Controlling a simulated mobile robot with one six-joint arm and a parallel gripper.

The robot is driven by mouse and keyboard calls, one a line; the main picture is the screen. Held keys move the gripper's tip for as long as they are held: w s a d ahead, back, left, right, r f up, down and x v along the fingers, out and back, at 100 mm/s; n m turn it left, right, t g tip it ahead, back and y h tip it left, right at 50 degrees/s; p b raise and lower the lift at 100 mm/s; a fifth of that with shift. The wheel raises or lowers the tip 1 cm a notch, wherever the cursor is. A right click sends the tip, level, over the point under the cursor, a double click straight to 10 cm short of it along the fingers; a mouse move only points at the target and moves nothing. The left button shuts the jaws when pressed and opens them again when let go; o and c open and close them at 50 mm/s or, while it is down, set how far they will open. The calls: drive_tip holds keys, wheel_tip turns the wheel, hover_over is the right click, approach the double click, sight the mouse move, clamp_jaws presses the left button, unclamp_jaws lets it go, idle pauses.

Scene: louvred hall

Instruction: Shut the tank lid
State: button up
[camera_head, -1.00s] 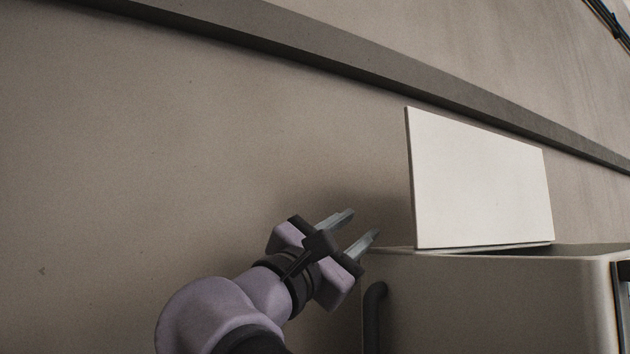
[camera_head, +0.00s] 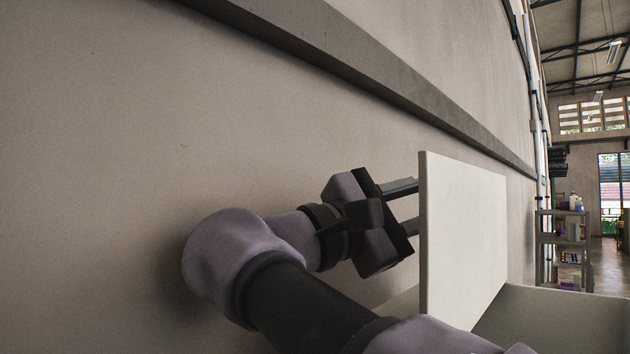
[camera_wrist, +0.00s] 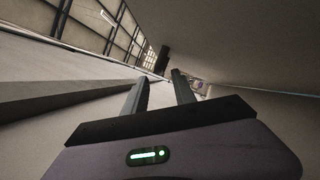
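The tank lid (camera_head: 465,240) is a flat pale panel standing upright on the tank (camera_head: 555,312), which shows open at the lower right of the head view. My gripper (camera_head: 416,207) is at the left edge of the lid, pointing right toward it. Its two fingers are apart with nothing seen between them; they also show apart in the wrist view (camera_wrist: 160,90). The lower fingertip ends at the lid's edge or goes behind it; I cannot tell whether it touches. My arm hides part of the tank.
A plain wall (camera_head: 130,130) with a long grey ledge (camera_head: 370,90) runs along the left and behind the lid. A shelf (camera_head: 562,240) with bottles stands far back on the right, with open floor near it.

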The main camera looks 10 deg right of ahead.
drive_tip(key=x, duration=0.4)
drive_tip(key=shift+s+d+r+p, duration=0.1)
drive_tip(key=shift+d+p, duration=0.2)
drive_tip(key=shift+p, duration=0.05)
drive_tip(key=shift+a, duration=0.1)
clamp_jaws()
idle(0.9)
